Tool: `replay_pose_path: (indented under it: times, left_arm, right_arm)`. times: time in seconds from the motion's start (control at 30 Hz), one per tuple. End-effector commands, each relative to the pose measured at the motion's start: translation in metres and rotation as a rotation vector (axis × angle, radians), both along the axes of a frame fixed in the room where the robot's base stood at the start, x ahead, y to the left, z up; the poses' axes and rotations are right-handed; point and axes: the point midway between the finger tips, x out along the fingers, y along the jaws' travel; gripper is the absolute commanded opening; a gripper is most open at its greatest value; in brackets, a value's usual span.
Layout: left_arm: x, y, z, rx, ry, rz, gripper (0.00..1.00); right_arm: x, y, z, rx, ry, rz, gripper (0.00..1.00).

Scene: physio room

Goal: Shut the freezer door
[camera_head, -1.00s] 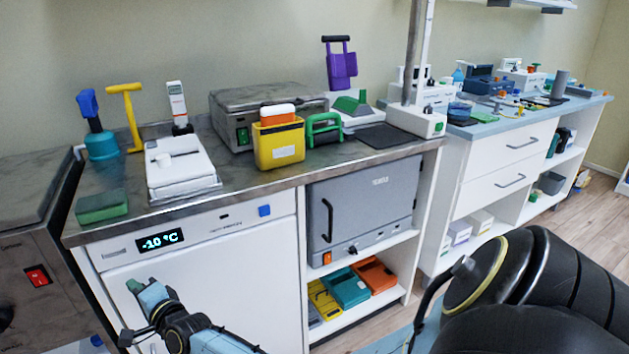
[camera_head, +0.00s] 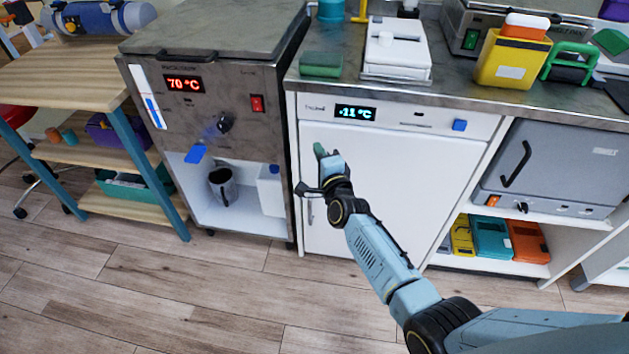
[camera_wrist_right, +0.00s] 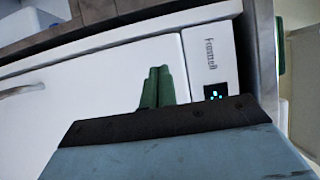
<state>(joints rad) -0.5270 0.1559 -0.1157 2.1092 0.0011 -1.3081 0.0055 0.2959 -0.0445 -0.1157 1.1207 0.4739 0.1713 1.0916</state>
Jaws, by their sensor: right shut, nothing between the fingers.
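The freezer is the white cabinet under the counter, with a front panel (camera_head: 410,117) reading -11 °C. Its white door (camera_head: 410,190) looks flush with the cabinet front, with only a thin seam below the panel. The door handle (camera_head: 310,212) is low at the door's left edge. It also shows in the right wrist view (camera_wrist_right: 22,90). My right gripper (camera_head: 319,150) is shut and empty, its green fingertips in front of the door's upper left part. In the right wrist view the fingertips (camera_wrist_right: 158,88) are at the door near the panel; contact is unclear. My left gripper is out of view.
A steel hot unit (camera_head: 215,75) reading 70 °C stands left of the freezer. A wooden shelf table (camera_head: 75,80) is further left. A grey oven (camera_head: 555,165) is to the right. The wooden floor (camera_head: 180,300) in front is clear.

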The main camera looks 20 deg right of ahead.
Motion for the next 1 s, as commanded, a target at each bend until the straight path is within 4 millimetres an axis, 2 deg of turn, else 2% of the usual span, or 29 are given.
replay_pose_path:
  times: [0.3,0.53,0.7,1.0]
  left_arm:
    - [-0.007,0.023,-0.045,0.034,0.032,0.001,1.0]
    - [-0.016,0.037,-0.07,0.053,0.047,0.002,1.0]
    - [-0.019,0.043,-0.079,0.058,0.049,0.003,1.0]
    - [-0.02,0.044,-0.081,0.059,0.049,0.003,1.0]
  right_arm:
    - [-0.048,0.025,0.001,0.005,0.003,0.003,0.0]
    - [-0.08,0.041,0.0,0.004,0.003,0.004,0.0]
    - [-0.092,0.046,-0.001,0.002,0.002,0.004,0.0]
    - [-0.097,0.046,-0.006,-0.02,0.017,0.012,0.0]
